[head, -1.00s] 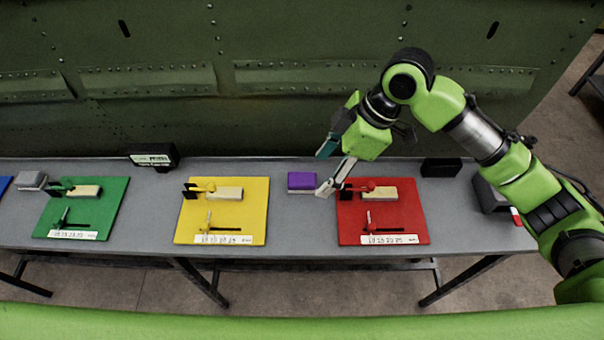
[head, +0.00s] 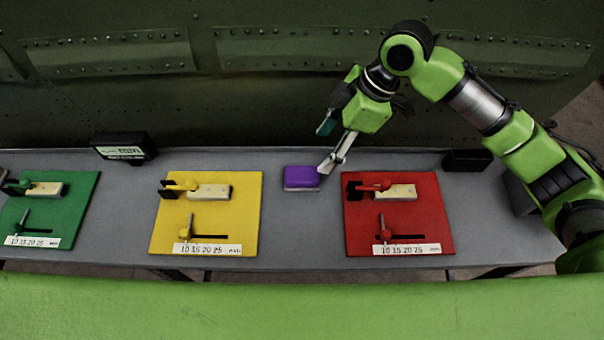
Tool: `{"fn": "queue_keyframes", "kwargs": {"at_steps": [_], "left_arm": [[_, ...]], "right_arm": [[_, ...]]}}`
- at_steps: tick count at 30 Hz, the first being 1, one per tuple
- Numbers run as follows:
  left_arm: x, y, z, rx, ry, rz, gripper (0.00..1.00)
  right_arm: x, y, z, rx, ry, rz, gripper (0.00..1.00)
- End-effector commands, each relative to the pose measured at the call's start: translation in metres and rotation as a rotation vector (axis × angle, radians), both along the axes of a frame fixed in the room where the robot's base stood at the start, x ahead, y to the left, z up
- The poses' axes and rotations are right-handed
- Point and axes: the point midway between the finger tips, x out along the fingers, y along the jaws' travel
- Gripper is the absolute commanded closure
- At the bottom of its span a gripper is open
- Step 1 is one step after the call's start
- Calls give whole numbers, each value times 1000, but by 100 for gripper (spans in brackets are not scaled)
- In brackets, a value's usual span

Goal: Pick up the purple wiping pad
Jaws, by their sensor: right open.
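The purple wiping pad (head: 301,177) lies flat on the grey bench between the yellow board and the red board. It has a purple top and a paler lower edge. My right gripper (head: 328,146) is open and empty. It reaches in from the right, just to the right of the pad and above it. One pale fingertip shows close to the pad's right edge; I cannot tell whether it touches. The other, darker finger is higher and to the left, over the back of the bench. My left gripper is not in view.
The red board (head: 433,223) and the yellow board (head: 165,238) carry clamps and pale blocks. A green board (head: 78,212) lies at far left. A black display (head: 123,148) and a dark box (head: 467,160) stand along the back. Bare bench (head: 300,225) lies in front of the pad.

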Motion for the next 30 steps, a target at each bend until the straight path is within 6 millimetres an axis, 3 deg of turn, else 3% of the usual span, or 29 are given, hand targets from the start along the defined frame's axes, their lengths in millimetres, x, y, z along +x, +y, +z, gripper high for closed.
{"fn": "queue_keyframes", "kwargs": {"at_steps": [9, 17, 24, 30], "left_arm": [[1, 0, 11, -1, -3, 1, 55], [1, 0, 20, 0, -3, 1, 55], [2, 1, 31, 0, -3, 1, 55], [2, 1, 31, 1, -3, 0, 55]], "right_arm": [[-1, 23, -51, 1, 2, 2, 42], [-3, 34, -67, 0, 4, 3, 42], [-4, 50, -98, -1, 2, 1, 42], [-4, 53, -105, 0, 0, 1, 42]]}}
